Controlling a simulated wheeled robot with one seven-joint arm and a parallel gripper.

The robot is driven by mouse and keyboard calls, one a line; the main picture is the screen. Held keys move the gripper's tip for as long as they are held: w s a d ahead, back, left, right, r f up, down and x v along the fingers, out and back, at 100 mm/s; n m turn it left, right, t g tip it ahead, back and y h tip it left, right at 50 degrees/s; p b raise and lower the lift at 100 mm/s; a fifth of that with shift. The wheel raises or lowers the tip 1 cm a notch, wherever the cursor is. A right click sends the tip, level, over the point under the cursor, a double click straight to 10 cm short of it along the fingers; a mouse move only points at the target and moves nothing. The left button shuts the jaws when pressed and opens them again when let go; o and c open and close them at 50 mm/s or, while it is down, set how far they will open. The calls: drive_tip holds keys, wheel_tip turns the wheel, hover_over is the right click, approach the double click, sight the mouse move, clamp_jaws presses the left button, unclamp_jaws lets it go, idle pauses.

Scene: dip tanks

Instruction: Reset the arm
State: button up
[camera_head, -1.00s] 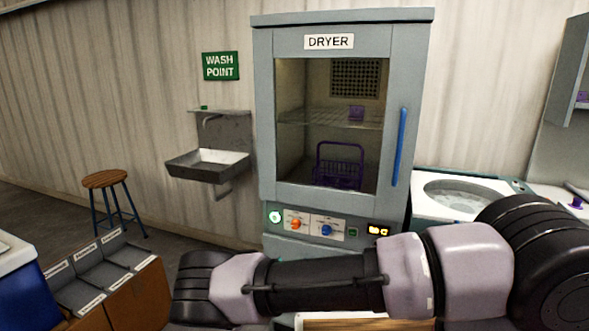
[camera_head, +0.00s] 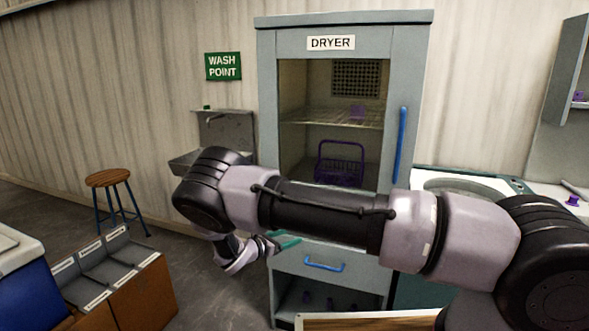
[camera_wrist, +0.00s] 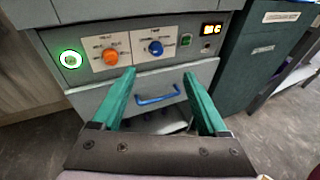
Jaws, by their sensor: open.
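My gripper (camera_wrist: 160,102) is open and empty, its two green fingers spread apart in the wrist view. It faces the dryer's lower front, with the blue drawer handle (camera_wrist: 158,94) showing between the fingers and the control panel above. In the head view my gripper (camera_head: 285,240) is partly hidden behind my arm, low in front of the dryer (camera_head: 266,110). The dryer door looks shut, and a purple basket (camera_head: 340,168) shows behind its glass.
The panel has a lit green button (camera_wrist: 70,59), an orange knob (camera_wrist: 110,56) and a blue knob (camera_wrist: 155,48). A grey sorting tray (camera_head: 115,262) and a wooden stool (camera_head: 108,178) stand at the left. A round-topped tank (camera_head: 428,180) is right of the dryer.

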drive_tip(key=s+d+r+m+g+y, duration=0.25)
drive_tip(key=d+r+m, duration=0.35)
drive_tip(key=r, duration=0.4)
drive_tip(key=s+d+r+m+g+y, duration=0.2)
drive_tip(key=d+r+m+g, duration=0.2)
drive_tip(key=d+r+m, duration=0.4)
drive_tip(key=s+d+r+m+g+y, duration=0.2)
drive_tip(key=d+r+m+g, duration=0.25)
drive_tip(key=r, duration=0.65)
drive_tip(key=s+d+r+m+t+y, duration=0.3)
drive_tip(key=s+r+m, duration=0.3)
drive_tip(key=s+r, duration=0.3)
drive_tip(key=s+d+r+m+t+y, duration=0.3)
drive_tip(key=s+d+r+m, duration=0.2)
drive_tip(key=s+r, duration=0.4)
drive_tip(key=shift+s+d+r+m+t, duration=0.35)
drive_tip(key=shift+s+m, duration=0.4)
drive_tip(key=shift+s, duration=1.8)
drive_tip(key=shift+f, duration=0.1)
